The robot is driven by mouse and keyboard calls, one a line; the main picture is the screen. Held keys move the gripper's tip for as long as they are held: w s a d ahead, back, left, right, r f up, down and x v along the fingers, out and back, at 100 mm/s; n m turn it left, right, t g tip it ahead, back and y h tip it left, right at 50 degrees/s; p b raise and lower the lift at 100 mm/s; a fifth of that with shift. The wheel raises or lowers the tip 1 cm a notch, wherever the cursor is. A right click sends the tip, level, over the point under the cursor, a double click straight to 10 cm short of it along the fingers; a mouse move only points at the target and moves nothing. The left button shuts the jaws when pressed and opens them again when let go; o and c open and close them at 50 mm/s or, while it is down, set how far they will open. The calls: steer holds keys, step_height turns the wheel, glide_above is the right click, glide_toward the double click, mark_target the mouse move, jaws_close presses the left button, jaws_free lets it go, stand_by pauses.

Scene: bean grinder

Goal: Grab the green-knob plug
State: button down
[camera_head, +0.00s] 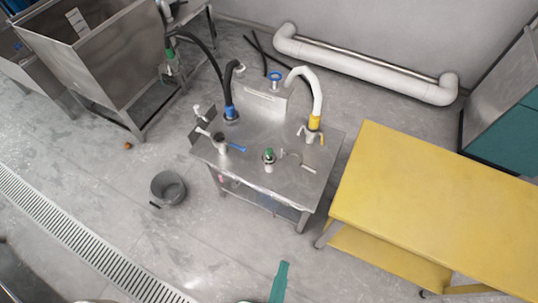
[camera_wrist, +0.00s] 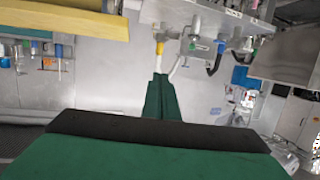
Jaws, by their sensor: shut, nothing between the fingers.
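The green-knob plug (camera_head: 269,156) stands upright on the metal table (camera_head: 245,165) in the head view. Its knob is green and its lower part pale. My gripper (camera_head: 283,266) shows at the bottom edge of the head view as a narrow green finger shape, well apart from the plug and in front of the table. In the wrist view, the two green fingers of my gripper (camera_wrist: 159,78) are together and empty. The table (camera_wrist: 200,25) appears upside down beyond them in that view. I cannot clearly make out the plug there.
A white hose with a yellow collar (camera_head: 314,122) and a black hose with a blue collar (camera_head: 230,112) rise from the table. A yellow workbench (camera_head: 440,205) stands at right. A grey bucket (camera_head: 168,188) sits on the floor at left. The floor before the table is clear.

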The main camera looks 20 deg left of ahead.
steer(key=c, duration=1.8)
jaws_free()
steer(key=shift+w+f, duration=0.15)
steer(key=o, duration=0.3)
steer(key=shift+n+g, duration=0.5)
steer(key=shift+g, duration=0.1)
steer(key=w+f, duration=0.5)
steer(key=w+d+f, duration=0.1)
steer(key=w+f, duration=0.1)
steer(key=w, duration=0.1)
steer(key=shift+w+f, duration=0.2)
steer(key=shift+f, duration=0.2)
steer(key=shift+o, duration=0.2)
steer(key=n+g+y, duration=0.3)
steer(key=n+y, duration=0.3)
steer(key=y, duration=0.1)
glide_toward(270, 154)
steer(key=f+x, duration=0.1)
steer(key=x, duration=0.3)
steer(key=shift+w+a+r+y, duration=0.1)
steer(key=shift+w+r+y, duration=0.05)
steer(key=shift+w+y, duration=0.15)
steer(key=x, duration=1)
steer(key=shift+w, duration=0.3)
